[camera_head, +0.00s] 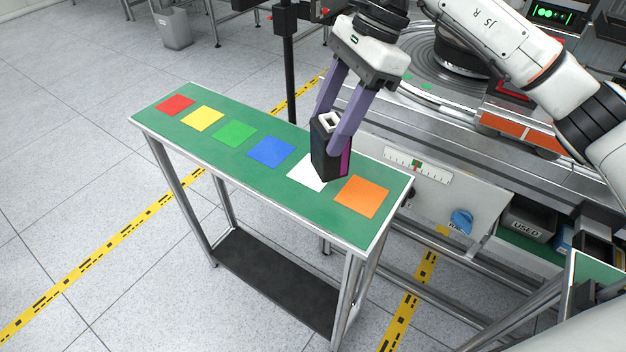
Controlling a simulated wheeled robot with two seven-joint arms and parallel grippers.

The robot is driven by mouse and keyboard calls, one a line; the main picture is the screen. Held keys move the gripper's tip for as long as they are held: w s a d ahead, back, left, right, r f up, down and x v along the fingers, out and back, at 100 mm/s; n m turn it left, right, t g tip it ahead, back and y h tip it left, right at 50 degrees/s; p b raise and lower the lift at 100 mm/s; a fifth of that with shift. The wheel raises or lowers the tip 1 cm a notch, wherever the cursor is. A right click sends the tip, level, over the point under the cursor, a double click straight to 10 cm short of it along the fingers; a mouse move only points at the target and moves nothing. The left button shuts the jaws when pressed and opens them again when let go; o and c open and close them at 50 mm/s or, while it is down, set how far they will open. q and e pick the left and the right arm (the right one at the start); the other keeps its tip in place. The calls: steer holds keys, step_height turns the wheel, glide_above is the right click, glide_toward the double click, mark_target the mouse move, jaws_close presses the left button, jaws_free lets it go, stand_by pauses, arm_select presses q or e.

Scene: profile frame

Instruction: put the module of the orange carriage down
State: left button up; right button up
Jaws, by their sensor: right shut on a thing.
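My right gripper (331,132) comes down from the top with its purple fingers shut on a black module (325,158). The module is a dark upright block with a white square ring on top and a magenta strip on its right side. It appears over the white square (304,172) on the green-topped bench (215,158) and hides part of that square. I cannot tell whether its bottom touches the bench. The orange square (361,197) lies bare to its right. My left gripper is not in view.
Red (175,105), yellow (203,119), green (233,133) and blue (271,151) squares lie bare along the bench. A metal machine (440,140) with a round plate and orange panels (515,133) stands behind.

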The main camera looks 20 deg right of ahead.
steer(key=w+r+m+t+h+b, duration=0.2)
steer(key=w+r+m+t+b, duration=0.3)
steer(key=m, duration=0.6)
step_height(320, 180, down, 11)
steer(key=w+g+p, duration=0.1)
steer(key=p, duration=0.1)
steer(key=shift+a, duration=0.45)
steer(key=shift+f, duration=0.2)
steer(key=o, duration=1.2)
steer(key=v, duration=1.2)
steer(key=shift+w+r, duration=0.15)
